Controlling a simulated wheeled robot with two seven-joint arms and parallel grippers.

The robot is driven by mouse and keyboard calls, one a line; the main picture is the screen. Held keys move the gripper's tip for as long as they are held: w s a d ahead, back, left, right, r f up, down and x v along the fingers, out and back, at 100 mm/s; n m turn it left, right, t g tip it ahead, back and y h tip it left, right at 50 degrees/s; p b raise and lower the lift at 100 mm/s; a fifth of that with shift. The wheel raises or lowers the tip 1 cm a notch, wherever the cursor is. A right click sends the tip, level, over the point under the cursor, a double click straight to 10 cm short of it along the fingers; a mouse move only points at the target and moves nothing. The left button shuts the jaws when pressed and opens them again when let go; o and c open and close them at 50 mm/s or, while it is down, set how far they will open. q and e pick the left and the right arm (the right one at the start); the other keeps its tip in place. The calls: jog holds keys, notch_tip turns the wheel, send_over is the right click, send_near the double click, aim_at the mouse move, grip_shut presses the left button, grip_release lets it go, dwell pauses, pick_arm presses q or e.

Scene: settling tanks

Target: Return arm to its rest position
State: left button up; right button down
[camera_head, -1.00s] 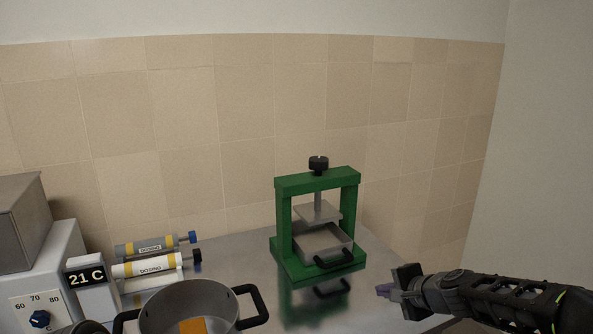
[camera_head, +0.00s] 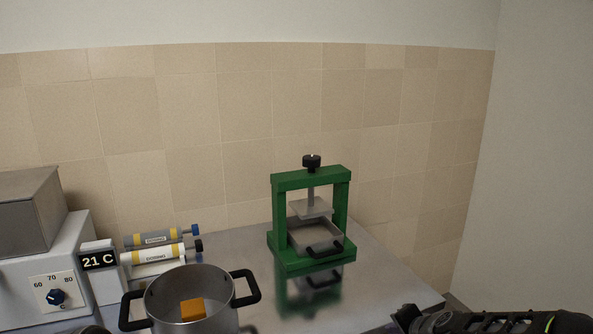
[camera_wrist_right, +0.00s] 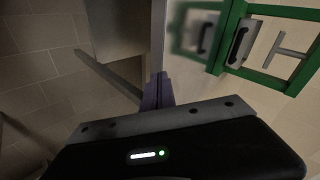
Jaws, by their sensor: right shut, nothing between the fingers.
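My right arm comes in at the lower right corner of the head view, its wrist (camera_head: 440,320) cut by the bottom edge. It is low beside the right end of the steel table, apart from the green press. In the right wrist view the purple fingertips of my right gripper (camera_wrist_right: 157,92) are together, with nothing between them. They are clear of the table and the press. My left gripper cannot be made out in any view.
A green screw press (camera_head: 280,222) with a tray stands on the steel table (camera_head: 375,275). A pot (camera_head: 215,318) holding an orange block, two dosing cylinders (camera_head: 160,238) and a heater unit with dial (camera_head: 55,297) and 21 C display (camera_head: 99,261) are at left. The table's right part is clear.

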jog(key=s+a+f+n+g, duration=0.2)
jog(key=s+a+f+n, duration=0.15)
jog(key=s+f, duration=0.45)
jog(key=s+a+f+n+g, duration=0.2)
jog(key=s+a+f, duration=0.3)
jog(key=f, duration=0.6)
jog(key=s+a+f+n+g+y, duration=0.1)
jog(key=s+a+f, duration=0.3)
jog(key=s, duration=0.7)
jog(key=s+a+f+n+g+y, duration=0.1)
jog(key=s+a+f+n+g, duration=0.1)
jog(key=s+f, duration=0.4)
jog(key=s+a+g, duration=0.1)
jog(key=s, duration=0.4)
jog(key=shift+s+a+g, duration=0.3)
jog(key=shift+a, duration=0.05)
